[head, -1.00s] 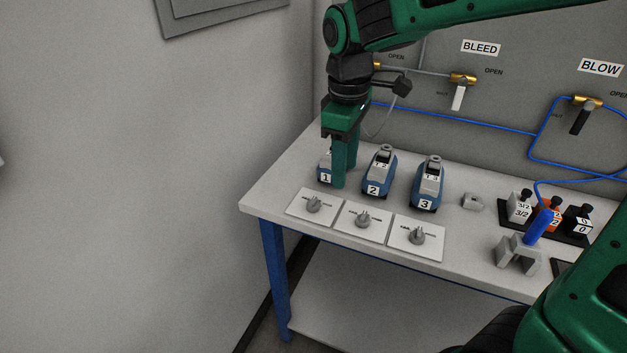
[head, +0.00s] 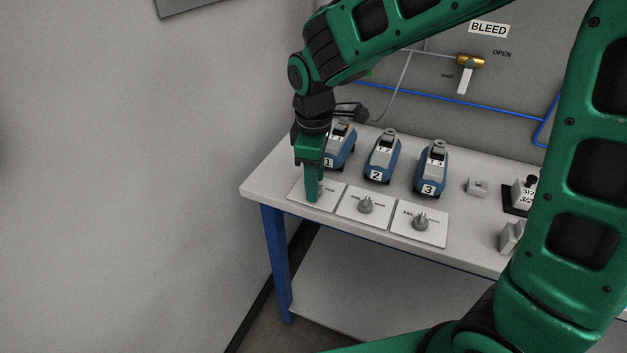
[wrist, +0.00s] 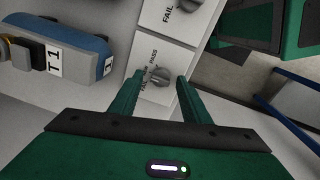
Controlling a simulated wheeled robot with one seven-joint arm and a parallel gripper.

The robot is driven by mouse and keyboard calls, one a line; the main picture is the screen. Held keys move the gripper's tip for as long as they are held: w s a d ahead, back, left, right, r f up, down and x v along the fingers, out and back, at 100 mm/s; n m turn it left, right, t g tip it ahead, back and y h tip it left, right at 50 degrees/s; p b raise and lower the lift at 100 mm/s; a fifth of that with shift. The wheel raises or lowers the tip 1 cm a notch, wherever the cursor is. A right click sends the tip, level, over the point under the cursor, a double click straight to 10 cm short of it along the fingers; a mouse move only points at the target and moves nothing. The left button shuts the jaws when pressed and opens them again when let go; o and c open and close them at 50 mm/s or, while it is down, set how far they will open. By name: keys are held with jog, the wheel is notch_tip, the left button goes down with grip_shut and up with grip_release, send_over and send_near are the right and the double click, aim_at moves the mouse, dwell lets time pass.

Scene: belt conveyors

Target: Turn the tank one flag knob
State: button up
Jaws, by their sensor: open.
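The tank one flag knob is a grey round knob with a raised grip. It shows in the wrist view (wrist: 158,76) on its white plate (wrist: 180,58) marked FAIL and PASS. My gripper (wrist: 160,77) is open, with one finger on each side of the knob in that view; whether the fingers touch it I cannot tell. In the head view my gripper (head: 314,197) points down at the leftmost plate (head: 335,191) and hides most of that knob. Blue tank 1 (head: 341,148) stands just behind it, and its T 1 label shows in the wrist view (wrist: 54,63).
The second knob (head: 366,204) and third knob (head: 421,221) sit on plates to the right. Tank 2 (head: 382,158) and tank 3 (head: 430,170) stand behind them. A small grey block (head: 476,186) lies further right. The table's front edge is close to the plates.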

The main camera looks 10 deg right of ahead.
jog(key=shift+f, duration=0.3)
jog(key=c, duration=1)
jog(key=m, duration=0.4)
jog(key=shift+m, duration=0.3)
jog(key=shift+w+a+r+m+g, duration=0.1)
jog(key=shift+m+g, duration=0.05)
jog(key=shift+m, duration=1.15)
jog(key=shift+w+m+g, duration=0.1)
jog(key=shift+m+g, duration=0.05)
jog(key=shift+m, duration=1.15)
